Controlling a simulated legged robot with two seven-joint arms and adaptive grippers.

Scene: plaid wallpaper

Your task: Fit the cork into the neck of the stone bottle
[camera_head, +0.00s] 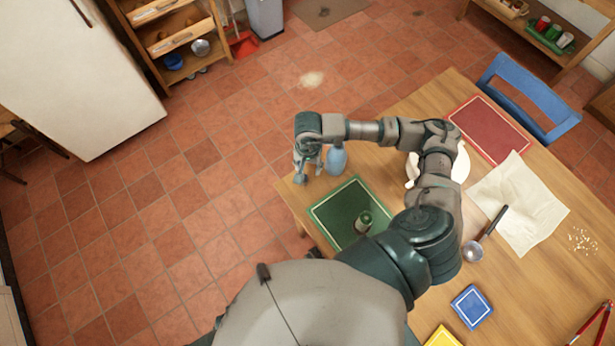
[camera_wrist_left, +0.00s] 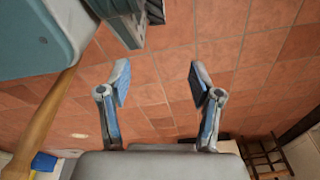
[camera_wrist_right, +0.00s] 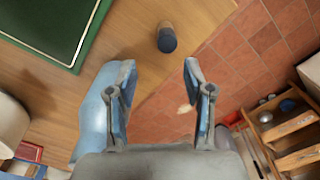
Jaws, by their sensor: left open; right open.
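A pale blue bottle (camera_head: 337,158), apparently the stone bottle, stands upright near the table's left corner. In the right wrist view it (camera_wrist_right: 91,112) shows behind the left finger. A small brown cylinder with a dark end (camera_wrist_right: 167,38), apparently the cork, is on the wood near the table edge, beyond my right fingertips. I cannot make it out in the head view. My right gripper (camera_head: 305,175) is open and empty, left of the bottle; its spread fingers (camera_wrist_right: 160,72) show in its wrist view. My left gripper (camera_wrist_left: 158,80) is open and empty above the tiled floor, outside the head view.
A green mat (camera_head: 325,208) lies by the corner; I cannot tell whether the dark cylinder over it is mine. A white plate (camera_head: 461,163), paper sheet (camera_head: 520,205), red mat (camera_head: 490,130), ladle (camera_head: 473,251), and blue (camera_head: 472,306) and yellow squares (camera_head: 443,338) occupy the table.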

